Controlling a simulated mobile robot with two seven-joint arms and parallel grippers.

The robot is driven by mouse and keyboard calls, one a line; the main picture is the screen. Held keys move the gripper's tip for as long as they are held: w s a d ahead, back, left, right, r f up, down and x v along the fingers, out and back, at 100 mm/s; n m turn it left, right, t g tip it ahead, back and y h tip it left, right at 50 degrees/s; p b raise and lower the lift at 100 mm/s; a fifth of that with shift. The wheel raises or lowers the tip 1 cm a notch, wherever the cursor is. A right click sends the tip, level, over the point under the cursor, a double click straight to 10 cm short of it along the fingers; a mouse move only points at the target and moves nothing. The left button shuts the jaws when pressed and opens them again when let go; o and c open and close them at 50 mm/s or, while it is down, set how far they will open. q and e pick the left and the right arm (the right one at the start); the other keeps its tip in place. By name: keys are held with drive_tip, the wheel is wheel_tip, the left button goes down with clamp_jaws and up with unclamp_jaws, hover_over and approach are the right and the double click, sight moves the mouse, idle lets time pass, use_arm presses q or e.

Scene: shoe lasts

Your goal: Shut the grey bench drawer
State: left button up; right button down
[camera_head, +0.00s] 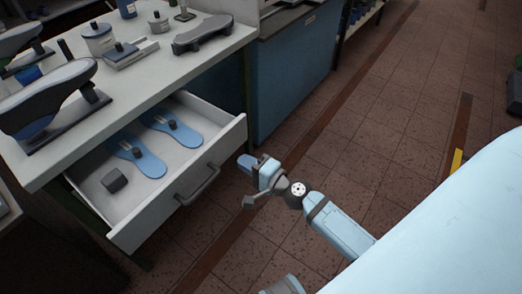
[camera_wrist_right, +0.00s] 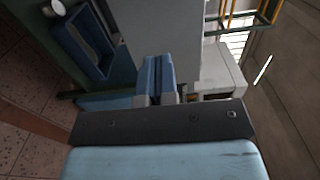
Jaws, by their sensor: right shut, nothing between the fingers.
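The grey bench drawer (camera_head: 155,213) stands pulled out from under the pale worktop in the head view, with its inside showing. Its bar handle (camera_head: 198,186) is on the front panel. Two blue sole-shaped pieces (camera_head: 140,158) and a small dark block (camera_head: 114,180) lie in it. My right gripper (camera_head: 245,163) is just to the right of the drawer front, near its right end, and looks apart from it. Its fingers are shut and empty; they also show in the right wrist view (camera_wrist_right: 155,78). My left gripper is not in view.
On the worktop (camera_head: 183,72) stand a large grey shoe last (camera_head: 48,97), a dark last-shaped piece (camera_head: 203,35) and several small containers. A blue cabinet (camera_head: 293,85) stands beyond the drawer's right end. The tiled floor to the right is mostly clear.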

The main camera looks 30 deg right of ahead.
sight(224, 150)
use_arm(q)
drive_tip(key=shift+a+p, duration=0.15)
drive_tip(key=shift+p, duration=0.25)
use_arm(e)
drive_tip(key=shift+x, duration=2.65)
